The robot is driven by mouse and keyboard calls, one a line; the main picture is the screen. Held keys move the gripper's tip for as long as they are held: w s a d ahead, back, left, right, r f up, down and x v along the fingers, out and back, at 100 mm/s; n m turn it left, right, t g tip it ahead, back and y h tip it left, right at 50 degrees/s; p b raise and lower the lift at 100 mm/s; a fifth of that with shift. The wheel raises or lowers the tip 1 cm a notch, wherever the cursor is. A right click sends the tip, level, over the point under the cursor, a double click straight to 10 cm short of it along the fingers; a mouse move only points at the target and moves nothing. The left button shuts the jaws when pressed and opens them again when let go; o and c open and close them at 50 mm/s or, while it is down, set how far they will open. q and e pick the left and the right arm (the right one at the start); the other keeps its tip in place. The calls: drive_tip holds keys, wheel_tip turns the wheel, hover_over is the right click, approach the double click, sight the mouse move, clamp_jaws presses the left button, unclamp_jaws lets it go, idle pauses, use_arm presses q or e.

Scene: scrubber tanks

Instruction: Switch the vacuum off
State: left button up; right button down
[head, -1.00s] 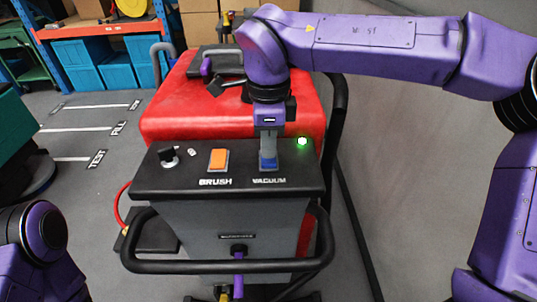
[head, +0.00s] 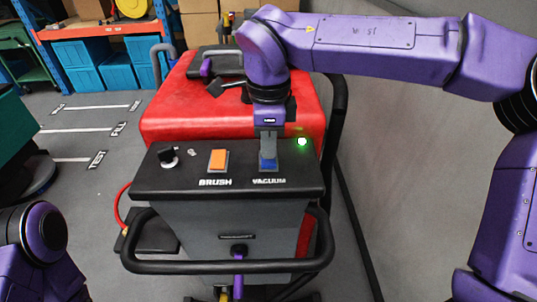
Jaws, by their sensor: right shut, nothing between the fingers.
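The red scrubber (head: 175,115) stands in front of me with a black control panel (head: 150,182). The blue vacuum switch (head: 268,166) is on the panel's right, above the label VACUUM. A green light (head: 302,141) glows beside it. My right gripper (head: 268,153) points down at the blue switch, shut and empty. Its fingertips are at the switch's upper part; I cannot tell whether they touch it. They partly hide the switch. Part of my left arm shows at the lower left, but its gripper is out of view.
An orange brush switch (head: 218,160) and a black knob (head: 168,157) sit on the panel's left. A black handlebar (head: 228,267) crosses the front. A grey wall (head: 410,170) is on the right. Blue bins (head: 80,66) stand on a shelf behind.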

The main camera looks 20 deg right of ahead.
sight(269, 161)
drive_tip(key=shift+f+b, duration=0.55)
drive_tip(key=shift+f, duration=0.45)
idle(0.8)
wheel_tip(269, 161, up, 7)
drive_tip(key=p, duration=0.8)
drive_tip(key=shift+r, duration=0.15)
